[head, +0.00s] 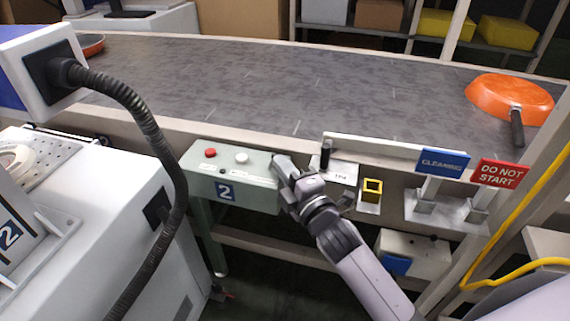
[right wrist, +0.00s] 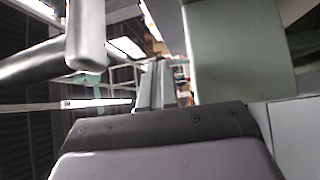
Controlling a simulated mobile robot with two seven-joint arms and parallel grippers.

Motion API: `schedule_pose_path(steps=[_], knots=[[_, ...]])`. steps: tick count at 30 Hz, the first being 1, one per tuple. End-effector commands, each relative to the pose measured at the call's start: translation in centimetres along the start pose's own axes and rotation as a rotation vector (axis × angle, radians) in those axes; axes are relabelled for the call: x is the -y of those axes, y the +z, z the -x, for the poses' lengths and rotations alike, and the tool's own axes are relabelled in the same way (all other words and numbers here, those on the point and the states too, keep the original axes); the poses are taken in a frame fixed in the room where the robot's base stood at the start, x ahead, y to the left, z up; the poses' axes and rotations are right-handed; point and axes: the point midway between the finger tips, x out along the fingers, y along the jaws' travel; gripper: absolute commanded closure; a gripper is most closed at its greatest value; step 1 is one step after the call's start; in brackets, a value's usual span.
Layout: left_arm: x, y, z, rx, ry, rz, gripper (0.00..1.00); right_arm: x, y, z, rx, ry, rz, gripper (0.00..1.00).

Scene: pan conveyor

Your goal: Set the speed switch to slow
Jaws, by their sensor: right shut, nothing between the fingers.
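A grey-green control box (head: 236,180) marked with a blue "2" stands at the front of the conveyor in the head view. I cannot tell for certain which control is the speed switch. My right gripper (head: 281,164) is shut and empty at the box's right end, hiding part of its top. In the right wrist view, the gripper's fingers (right wrist: 157,84) point past a grey-green surface. My left gripper is not in view.
A black upright lever (head: 326,153) stands on a plate right of the gripper, near a yellow square socket (head: 372,187). Signs "CLEANING" (head: 442,162) and "DO NOT START" (head: 500,173) stand further right. An orange pan (head: 508,97) lies on the conveyor (head: 290,80).

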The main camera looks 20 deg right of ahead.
Motion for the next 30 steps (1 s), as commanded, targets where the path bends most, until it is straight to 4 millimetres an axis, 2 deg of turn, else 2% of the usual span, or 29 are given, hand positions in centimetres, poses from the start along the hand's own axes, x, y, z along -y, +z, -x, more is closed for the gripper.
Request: schedule_pose_path(steps=[8,16,21,30], knots=[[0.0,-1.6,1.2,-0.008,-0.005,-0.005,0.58,-0.7,-0.2,-0.2,-0.001,-0.041,0.042,1.00],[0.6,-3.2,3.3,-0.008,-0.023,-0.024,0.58,-1.6,-0.6,-0.7,-0.001,-0.137,0.137,1.00],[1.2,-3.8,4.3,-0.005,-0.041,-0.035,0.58,-1.7,-0.9,-1.1,-0.001,-0.218,0.217,1.00],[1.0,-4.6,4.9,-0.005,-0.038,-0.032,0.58,-1.3,-1.6,-1.6,0.000,-0.211,0.208,1.00]])
